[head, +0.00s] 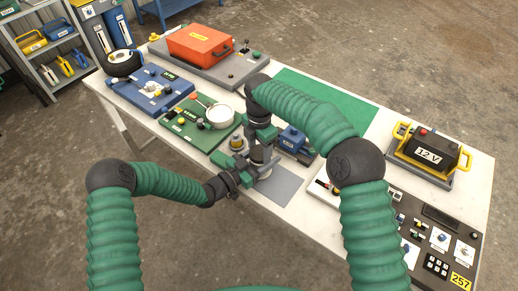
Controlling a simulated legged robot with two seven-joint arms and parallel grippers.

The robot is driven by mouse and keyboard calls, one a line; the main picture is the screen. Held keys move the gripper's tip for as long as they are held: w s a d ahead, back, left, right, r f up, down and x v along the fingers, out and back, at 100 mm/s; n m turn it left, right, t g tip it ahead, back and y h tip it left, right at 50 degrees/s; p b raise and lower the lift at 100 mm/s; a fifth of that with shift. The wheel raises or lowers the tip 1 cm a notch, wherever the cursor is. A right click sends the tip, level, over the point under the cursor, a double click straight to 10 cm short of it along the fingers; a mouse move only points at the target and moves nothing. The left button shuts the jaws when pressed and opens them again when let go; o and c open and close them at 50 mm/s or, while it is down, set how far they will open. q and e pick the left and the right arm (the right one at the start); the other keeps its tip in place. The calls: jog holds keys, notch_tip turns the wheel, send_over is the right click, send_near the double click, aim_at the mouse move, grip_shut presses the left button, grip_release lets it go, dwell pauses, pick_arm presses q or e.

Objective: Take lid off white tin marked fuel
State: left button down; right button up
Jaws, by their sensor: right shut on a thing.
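A pale tin (265,173) stands on the grey mat (285,186) at the table's near edge, mostly hidden by my grippers. I cannot read a "fuel" mark on it. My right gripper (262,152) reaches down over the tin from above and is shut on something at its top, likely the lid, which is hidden. My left gripper (245,175) is at the tin's left side, low down. Its fingers are too small and covered to tell whether they are open or shut on the tin. I cannot tell whether the lid and tin are apart.
A round metal item (237,143) stands close behind the grippers. A green board (190,134) with a white pot (219,115) is behind left. A blue device (294,140) is close right. A 12 V battery (428,150) and control panel (430,225) are further right.

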aim_at(259, 153)
pick_arm(q)
jog(key=shift+s+d, duration=0.1)
pick_arm(e)
jog(key=shift+a+r, duration=0.1)
jog(key=shift+r, duration=0.05)
dwell(0.3)
jog(key=shift+r, duration=0.1)
jog(key=shift+r, duration=0.9)
jog(key=shift+r, duration=2.05)
pick_arm(q)
jog(key=shift+c, duration=1.8)
grip_release()
